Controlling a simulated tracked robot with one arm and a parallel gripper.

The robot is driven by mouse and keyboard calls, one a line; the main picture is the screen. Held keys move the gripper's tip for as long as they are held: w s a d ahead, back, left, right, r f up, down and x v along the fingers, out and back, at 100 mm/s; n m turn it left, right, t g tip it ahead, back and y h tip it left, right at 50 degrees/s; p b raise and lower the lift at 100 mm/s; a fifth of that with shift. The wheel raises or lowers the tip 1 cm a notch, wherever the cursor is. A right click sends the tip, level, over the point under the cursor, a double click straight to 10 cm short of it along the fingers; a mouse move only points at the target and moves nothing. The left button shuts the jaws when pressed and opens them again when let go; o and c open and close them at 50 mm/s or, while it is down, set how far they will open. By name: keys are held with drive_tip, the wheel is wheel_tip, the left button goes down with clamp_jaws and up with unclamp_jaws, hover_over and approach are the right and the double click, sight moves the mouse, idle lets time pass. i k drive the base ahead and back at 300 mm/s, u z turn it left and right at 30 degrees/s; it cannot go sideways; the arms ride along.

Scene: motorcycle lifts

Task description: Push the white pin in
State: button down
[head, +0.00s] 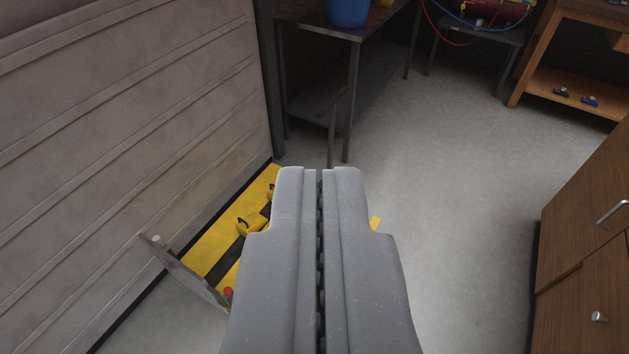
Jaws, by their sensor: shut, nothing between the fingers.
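My gripper (319,172) is shut and empty, its two grey fingers together and pointing away over the floor. A yellow and black striped base (212,243) lies along the foot of the left wall, partly hidden behind my gripper. A grey upright plate (190,275) stands at its near end. A small pale knob (157,239) shows at the plate's upper left; I cannot tell whether it is the white pin. A red knob (228,292) is at the plate's right end, close to my gripper's left side. A yellow part with a dark handle (252,223) sits on the striped base.
A grooved grey wall panel (120,130) fills the left. A dark metal table (340,20) with a blue bucket (348,12) stands at the back. Wooden cabinets (590,230) stand at right, and a wooden shelf (570,85) behind. The concrete floor (450,170) between is clear.

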sight(156, 238)
drive_tip(key=u, duration=1.35)
drive_tip(key=i, duration=2)
drive_tip(key=z, duration=1.35)
